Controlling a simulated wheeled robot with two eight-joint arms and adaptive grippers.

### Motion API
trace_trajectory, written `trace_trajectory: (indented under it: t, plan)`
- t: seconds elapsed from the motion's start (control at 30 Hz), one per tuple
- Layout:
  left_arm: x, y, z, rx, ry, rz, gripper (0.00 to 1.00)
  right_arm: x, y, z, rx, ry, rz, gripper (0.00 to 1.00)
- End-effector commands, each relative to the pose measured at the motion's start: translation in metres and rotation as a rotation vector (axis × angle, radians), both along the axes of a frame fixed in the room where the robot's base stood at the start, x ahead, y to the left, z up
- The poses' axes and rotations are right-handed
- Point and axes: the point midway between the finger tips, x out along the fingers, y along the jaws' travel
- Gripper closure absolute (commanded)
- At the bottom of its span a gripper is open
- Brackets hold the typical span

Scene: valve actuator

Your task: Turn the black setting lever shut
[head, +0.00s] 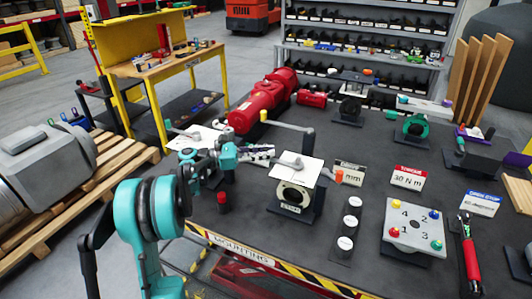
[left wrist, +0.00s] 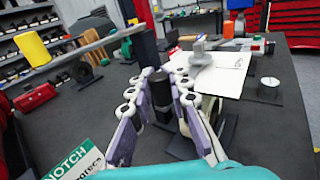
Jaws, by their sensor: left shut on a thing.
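My left gripper (head: 232,157) reaches in over the table's left part, beside the middle valve unit (head: 294,195). In the left wrist view the left gripper (left wrist: 166,84) has its purple-grey fingers on both sides of a black upright piece (left wrist: 161,92), which looks like the grip of the black setting lever. The fingers are shut on it and hide part of it. A white plate (left wrist: 225,76) with a grey lever lies just beyond; the same plate (head: 296,169) tops the valve unit in the head view. The lever's base is hidden. My right gripper is not in view.
A long grey arm with a yellow tip (head: 264,116) passes over the table behind my left gripper. A red and black knob (head: 223,202) stands close in front. Round white-topped pieces (head: 345,243) and a numbered plate (head: 413,229) stand to the right. Bare table lies between.

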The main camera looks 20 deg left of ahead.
Motion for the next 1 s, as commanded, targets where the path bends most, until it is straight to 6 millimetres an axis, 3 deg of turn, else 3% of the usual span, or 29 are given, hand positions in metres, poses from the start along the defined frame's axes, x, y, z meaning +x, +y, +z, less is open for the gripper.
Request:
trace_trajectory:
  t: [0.23,0.27,0.33,0.73,1.0]
  plan:
    - [0.002,0.004,0.002,-0.001,-0.003,0.011,1.00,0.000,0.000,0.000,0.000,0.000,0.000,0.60]
    - [0.002,0.004,0.002,-0.002,-0.004,0.011,0.79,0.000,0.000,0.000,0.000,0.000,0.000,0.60]
    - [0.002,0.003,0.002,-0.001,-0.003,0.010,0.62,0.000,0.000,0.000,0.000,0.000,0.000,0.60]
    - [-0.003,0.008,0.001,-0.001,-0.002,0.007,0.62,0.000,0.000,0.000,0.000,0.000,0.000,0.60]
    - [-0.034,0.053,0.001,-0.001,-0.002,0.010,0.62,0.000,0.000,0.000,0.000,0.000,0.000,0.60]
